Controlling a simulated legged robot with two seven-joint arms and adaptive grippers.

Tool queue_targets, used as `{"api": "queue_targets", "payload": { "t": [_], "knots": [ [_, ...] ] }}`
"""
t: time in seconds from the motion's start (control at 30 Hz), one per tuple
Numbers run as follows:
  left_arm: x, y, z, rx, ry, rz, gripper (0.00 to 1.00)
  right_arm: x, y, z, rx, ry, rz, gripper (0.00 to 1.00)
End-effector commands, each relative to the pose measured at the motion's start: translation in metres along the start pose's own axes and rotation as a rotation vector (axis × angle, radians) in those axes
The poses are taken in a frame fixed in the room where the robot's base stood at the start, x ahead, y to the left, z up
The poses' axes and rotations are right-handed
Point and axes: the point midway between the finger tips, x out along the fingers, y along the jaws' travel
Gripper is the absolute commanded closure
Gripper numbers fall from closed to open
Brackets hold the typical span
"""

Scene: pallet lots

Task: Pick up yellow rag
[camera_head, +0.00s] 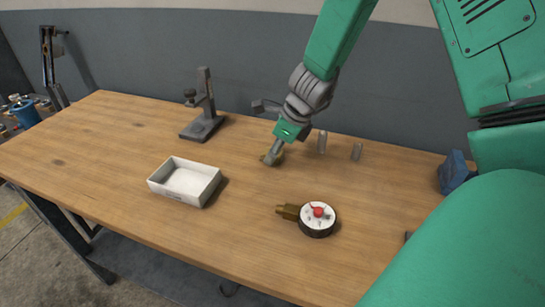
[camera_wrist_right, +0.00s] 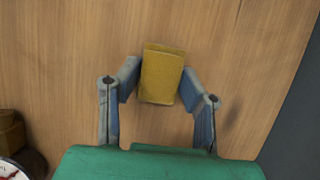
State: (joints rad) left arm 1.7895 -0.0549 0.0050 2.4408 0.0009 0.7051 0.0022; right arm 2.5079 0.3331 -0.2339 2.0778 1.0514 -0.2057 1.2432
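The yellow rag (camera_wrist_right: 161,75) is a small folded, block-like piece in the right wrist view. It lies between the two fingers of my right gripper (camera_wrist_right: 159,88), slightly turned relative to them. The fingers stand wide apart, one on each side of the rag, very close to its edges; I cannot tell whether they touch it. My left gripper is not in view.
On the wooden table (camera_head: 110,185), a white open box (camera_head: 180,196) and a round gauge with a brass fitting (camera_head: 317,219) stand nearer the front. A dark stand (camera_head: 203,126) is at the back left. A blue block (camera_head: 454,173) is at right.

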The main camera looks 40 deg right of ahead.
Motion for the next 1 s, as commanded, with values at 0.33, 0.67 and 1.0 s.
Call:
{"api": "queue_targets", "payload": {
  "t": [0.33,0.67,1.0],
  "knots": [
    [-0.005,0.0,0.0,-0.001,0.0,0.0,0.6,-0.007,0.001,0.002,-0.002,0.001,0.006,0.79],
    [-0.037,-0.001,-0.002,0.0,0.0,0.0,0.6,-0.067,0.0,0.027,-0.003,0.002,0.004,0.79],
    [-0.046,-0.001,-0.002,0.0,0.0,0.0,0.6,-0.092,0.001,0.037,0.0,0.003,0.006,0.79]
  ]
}}
